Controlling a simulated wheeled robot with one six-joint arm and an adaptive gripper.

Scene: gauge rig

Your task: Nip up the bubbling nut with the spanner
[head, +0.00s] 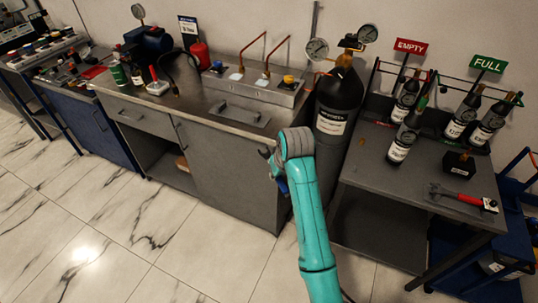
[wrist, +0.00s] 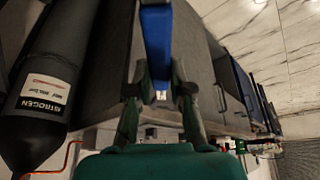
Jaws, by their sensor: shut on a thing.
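My gripper (head: 274,168) is at the end of my teal arm, in front of the grey cabinet and below the bench top. It is shut on a blue bar-like thing (wrist: 156,40), perhaps a tool handle; its far end is out of the wrist view. A red-handled spanner (head: 465,198) lies on the right-hand bench, apart from my gripper. Two copper pipes (head: 249,50) rise from fittings on the metal panel (head: 252,88), with pale patches at their feet. I cannot tell which nut is bubbling; the fittings are too small.
A black nitrogen cylinder (head: 338,118) with gauges stands right of the cabinet; it also shows in the wrist view (wrist: 45,85). Several bottles stand on the right bench (head: 370,170) by EMPTY and FULL signs. A red can (head: 200,55) stands on the left bench. The floor (head: 130,225) is clear.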

